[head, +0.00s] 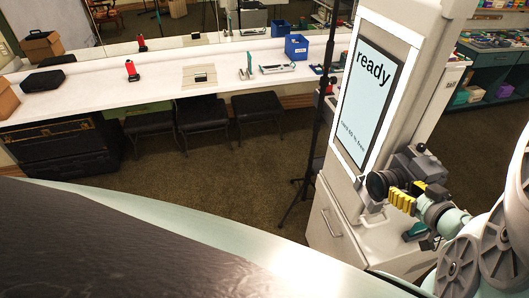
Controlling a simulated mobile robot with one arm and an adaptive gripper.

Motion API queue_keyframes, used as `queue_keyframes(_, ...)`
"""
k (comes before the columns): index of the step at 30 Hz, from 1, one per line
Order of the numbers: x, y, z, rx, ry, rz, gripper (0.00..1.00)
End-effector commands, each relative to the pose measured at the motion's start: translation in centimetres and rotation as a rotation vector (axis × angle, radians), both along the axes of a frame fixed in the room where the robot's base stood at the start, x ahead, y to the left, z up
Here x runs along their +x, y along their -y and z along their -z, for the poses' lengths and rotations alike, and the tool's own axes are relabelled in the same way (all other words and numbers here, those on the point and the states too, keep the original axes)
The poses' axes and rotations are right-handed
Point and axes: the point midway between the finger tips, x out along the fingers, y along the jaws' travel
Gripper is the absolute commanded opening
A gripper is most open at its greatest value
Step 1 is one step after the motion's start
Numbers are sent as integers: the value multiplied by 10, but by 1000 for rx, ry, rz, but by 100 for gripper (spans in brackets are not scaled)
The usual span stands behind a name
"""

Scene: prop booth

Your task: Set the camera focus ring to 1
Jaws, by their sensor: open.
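A dark camera (418,166) stands on the ledge of a white booth kiosk. Its round black lens (378,185) points to the lower left. The focus ring is too small and dark for any number or mark to be read. My gripper (403,199), with yellow ribbed finger pads, is right beside the lens, just to its right and below. It is open. I cannot tell whether a finger touches the lens or lies around it. My gripper hides the lower part of the camera.
The kiosk's screen (364,95) reads "ready", with small unclear text below. A black stand (318,130) rises just left of the kiosk. A long white counter (90,93) with small objects runs along the back, with dark stools (203,115) under it. Carpet (215,185) between is clear.

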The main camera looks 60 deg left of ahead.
Motion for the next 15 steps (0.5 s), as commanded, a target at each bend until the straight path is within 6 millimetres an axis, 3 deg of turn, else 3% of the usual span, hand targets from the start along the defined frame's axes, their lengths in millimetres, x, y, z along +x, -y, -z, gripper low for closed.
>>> queue_keyframes(5, -1, -1, 0, 0, -1, -4, 49)
queue_keyframes(15, -1, -1, 0, 1, -2, -2, 14)
